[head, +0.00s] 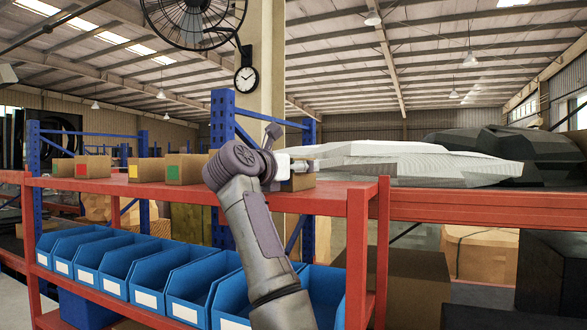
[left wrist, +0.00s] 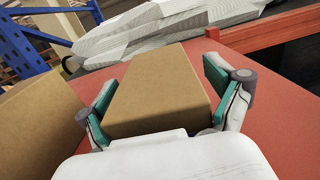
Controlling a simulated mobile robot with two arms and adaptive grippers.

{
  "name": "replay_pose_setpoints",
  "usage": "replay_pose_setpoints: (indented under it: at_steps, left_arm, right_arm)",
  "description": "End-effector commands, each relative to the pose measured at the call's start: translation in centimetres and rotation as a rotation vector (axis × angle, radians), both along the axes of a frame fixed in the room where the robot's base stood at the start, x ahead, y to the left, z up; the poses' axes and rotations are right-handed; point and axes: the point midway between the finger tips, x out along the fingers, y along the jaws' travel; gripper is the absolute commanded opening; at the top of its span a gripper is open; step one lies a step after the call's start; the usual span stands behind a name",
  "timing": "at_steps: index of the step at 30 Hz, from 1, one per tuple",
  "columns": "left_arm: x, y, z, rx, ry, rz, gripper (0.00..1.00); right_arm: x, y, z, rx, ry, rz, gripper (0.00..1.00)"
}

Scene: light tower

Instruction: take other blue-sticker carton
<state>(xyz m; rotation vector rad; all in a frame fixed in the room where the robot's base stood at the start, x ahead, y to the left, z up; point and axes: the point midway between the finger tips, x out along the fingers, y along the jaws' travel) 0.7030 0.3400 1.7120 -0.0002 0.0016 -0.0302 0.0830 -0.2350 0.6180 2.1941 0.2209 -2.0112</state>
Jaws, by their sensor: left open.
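A plain brown carton (left wrist: 158,85) lies between the fingers of my left gripper (left wrist: 165,95) in the left wrist view. The fingers with teal pads are open, one on each side of it; I cannot tell whether they touch. In the head view my left gripper (head: 298,164) is over the red shelf top (head: 335,195), and the carton (head: 301,182) is mostly hidden behind it. No blue sticker shows in either view. A second brown carton (left wrist: 38,125) stands left of the gripper in the left wrist view. My right gripper is not in view.
Cartons with a red sticker (head: 82,170), a yellow sticker (head: 133,171) and a green sticker (head: 172,170) stand left along the shelf. Blue bins (head: 150,275) line the level below. A blue upright (head: 222,115) and grey wrapped goods (head: 420,162) are behind.

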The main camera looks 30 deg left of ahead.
Motion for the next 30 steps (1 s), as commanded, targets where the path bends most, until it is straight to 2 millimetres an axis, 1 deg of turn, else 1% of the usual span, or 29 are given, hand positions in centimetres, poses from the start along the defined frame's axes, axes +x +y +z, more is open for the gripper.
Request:
replay_pose_setpoints:
  at_steps: [3, 14, 25, 28, 30]
  left_arm:
    - [0.0, 0.0, -0.1, 0.0, 0.0, 0.0, 0.92]
    - [-0.1, 0.0, 0.0, 0.0, 0.0, 0.0, 0.32]
    - [-0.1, 0.0, 0.1, 0.0, -0.001, 0.0, 0.29]
    - [-0.1, 0.0, 0.6, 0.0, -0.002, 0.0, 0.29]
    - [-0.1, 0.0, 1.3, 0.0, -0.004, -0.001, 0.29]
  right_arm:
    - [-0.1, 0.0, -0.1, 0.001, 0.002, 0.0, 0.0]
    - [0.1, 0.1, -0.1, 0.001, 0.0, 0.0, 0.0]
    - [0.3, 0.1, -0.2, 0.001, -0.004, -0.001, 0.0]
    - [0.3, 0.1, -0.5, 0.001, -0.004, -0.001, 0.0]
    - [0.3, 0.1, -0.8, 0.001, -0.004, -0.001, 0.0]
